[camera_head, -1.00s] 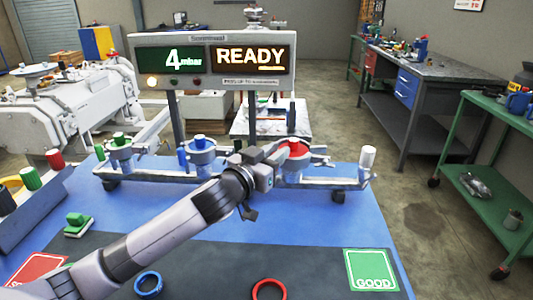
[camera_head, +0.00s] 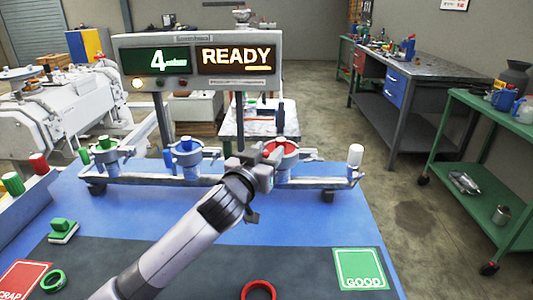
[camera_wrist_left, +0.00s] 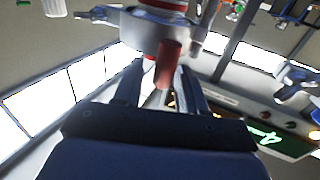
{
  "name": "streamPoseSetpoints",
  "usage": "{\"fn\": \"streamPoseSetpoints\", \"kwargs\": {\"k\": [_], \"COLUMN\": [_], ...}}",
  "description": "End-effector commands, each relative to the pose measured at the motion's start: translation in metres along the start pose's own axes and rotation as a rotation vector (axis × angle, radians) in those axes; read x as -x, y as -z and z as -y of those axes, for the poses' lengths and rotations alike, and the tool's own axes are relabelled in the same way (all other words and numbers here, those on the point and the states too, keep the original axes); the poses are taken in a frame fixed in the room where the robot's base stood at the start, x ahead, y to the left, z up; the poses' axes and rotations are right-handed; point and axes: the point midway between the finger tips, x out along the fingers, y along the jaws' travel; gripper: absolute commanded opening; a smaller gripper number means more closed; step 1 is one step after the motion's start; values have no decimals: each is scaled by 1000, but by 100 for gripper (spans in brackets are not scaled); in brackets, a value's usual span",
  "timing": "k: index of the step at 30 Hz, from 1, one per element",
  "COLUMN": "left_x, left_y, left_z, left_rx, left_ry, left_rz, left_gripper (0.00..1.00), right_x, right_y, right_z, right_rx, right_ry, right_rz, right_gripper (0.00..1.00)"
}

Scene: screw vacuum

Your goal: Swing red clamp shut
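The red clamp (camera_head: 281,149) sits on the right-hand port of the grey pipe manifold (camera_head: 220,180) on the blue table. My left gripper (camera_head: 264,162) is at the left side of this port, in front of the red part. In the left wrist view, the red lever (camera_wrist_left: 167,65) sticks out from the pale round fitting (camera_wrist_left: 150,30). The two fingers of my left gripper (camera_wrist_left: 160,88) are apart, with the lever end between or just above them. I cannot tell whether they touch it. My right gripper is in neither view.
Ports with blue (camera_head: 186,145) and green (camera_head: 104,143) parts stand left on the manifold. A display (camera_head: 198,61) reading "READY" stands behind. A red ring (camera_head: 259,291), a green ring (camera_head: 53,281) and a "GOOD" pad (camera_head: 359,268) lie in front.

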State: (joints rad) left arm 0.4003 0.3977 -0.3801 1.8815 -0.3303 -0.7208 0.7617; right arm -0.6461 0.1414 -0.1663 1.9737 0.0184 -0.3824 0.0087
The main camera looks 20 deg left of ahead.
Motion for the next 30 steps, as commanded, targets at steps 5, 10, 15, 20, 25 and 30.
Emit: {"fn": "streamPoseSetpoints", "kwargs": {"k": [5, 10, 15, 20, 25, 30], "left_x": [0, 9, 31, 52, 67, 72], "left_y": [0, -1, -1, -1, -1, 0], "left_z": [0, 0, 0, 0, 0, 0], "left_rx": [-1, 0, 1, 0, 0, -1], "left_ry": [0, -1, -1, -1, -1, 0], "left_rz": [0, 0, 1, 1, 0, 0], "left_gripper": [41, 41, 41, 41, 41, 41], "right_x": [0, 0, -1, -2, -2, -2], "right_y": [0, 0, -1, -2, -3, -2], "right_z": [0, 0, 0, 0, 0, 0], "right_rx": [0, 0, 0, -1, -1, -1], "right_ry": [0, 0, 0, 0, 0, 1], "right_rz": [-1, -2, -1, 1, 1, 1], "right_gripper": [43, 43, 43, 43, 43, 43]}}
